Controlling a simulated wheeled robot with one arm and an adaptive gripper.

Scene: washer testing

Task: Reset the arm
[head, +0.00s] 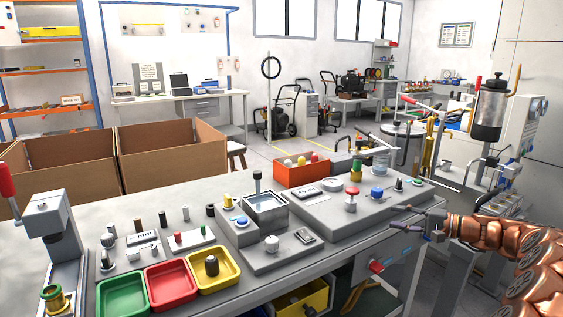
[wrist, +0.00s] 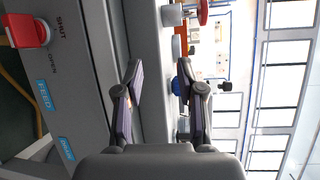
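My gripper (head: 402,217) is at the right in the head view, beside the front right edge of the grey workbench (head: 341,232). My copper-coloured arm reaches in from the right edge of the picture. In the wrist view my gripper (wrist: 163,88) has its two dark fingers well apart. Nothing is held between them; the grey bench edge shows behind the gap. The wrist view is turned on its side.
On the bench are green (head: 122,297), red (head: 172,285) and yellow (head: 218,270) trays, a red-knobbed part (head: 351,197) and a blue-knobbed part (head: 377,193). A grey cylinder on a stand (head: 487,112) rises behind my arm. A red valve handle (wrist: 27,30) is below the bench top.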

